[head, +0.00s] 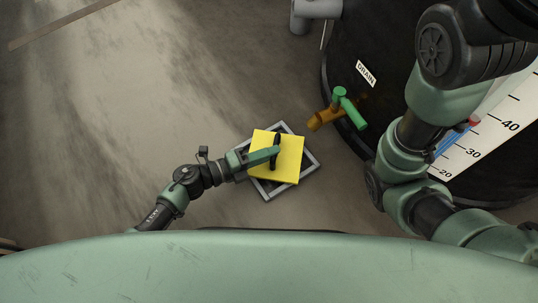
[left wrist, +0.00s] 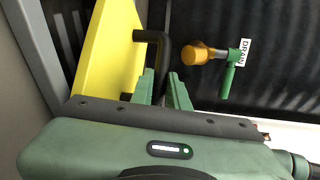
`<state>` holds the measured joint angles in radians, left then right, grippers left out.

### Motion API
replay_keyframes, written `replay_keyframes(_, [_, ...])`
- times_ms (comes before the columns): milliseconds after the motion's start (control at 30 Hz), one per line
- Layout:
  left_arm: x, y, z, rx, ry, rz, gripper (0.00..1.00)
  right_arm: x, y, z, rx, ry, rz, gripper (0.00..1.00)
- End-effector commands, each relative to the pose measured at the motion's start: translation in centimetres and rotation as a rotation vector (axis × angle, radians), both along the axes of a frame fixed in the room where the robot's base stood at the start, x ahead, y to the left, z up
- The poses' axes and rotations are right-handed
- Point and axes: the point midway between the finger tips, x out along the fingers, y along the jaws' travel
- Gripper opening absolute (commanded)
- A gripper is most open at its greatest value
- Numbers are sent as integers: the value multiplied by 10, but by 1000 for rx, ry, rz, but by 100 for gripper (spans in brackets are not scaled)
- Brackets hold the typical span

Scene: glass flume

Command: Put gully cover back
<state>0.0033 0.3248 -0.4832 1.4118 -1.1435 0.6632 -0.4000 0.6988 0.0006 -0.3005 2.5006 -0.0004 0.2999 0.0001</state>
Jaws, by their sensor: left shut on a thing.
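The yellow square gully cover (head: 290,170) is over the grey square gully frame (head: 268,194), turned askew to it, with frame corners showing around it. I cannot tell whether it touches the frame. A black handle (head: 277,138) stands on the cover. My left gripper (head: 274,154) is shut on this handle. In the left wrist view, the cover (left wrist: 108,45), its bent black handle (left wrist: 162,42) and my left gripper's fingers (left wrist: 163,90) show close together. My right arm shows at the right of the head view, but its gripper is out of view.
A large black tank (head: 345,75) stands at the right, with a "DRAIN" label (head: 366,74). Its orange spout (head: 322,118) and green tap handle (head: 347,107) stick out close to the cover's upper right. A white scale (head: 487,140) is on the tank. The floor (head: 130,110) at left is clear.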

Motion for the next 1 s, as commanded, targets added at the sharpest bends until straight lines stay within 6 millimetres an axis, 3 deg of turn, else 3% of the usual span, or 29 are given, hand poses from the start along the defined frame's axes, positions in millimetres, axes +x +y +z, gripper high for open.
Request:
replay_keyframes(467, [1,-1,-6,-2,-4,-1,0,-1,0,-6,0,-2,0,44])
replay_keyframes(500, [0,0,-6,1,-2,0,24,-1,0,-5,0,-2,0,44])
replay_keyframes(567, [0,0,-6,1,-2,0,38,-1,0,-4,0,-2,0,44])
replay_keyframes(867, [0,0,-5,0,-1,0,38,0,0,-3,0,-2,0,44])
replay_keyframes(1000, [0,0,8,-1,-2,1,38,0,0,7,0,-1,0,44])
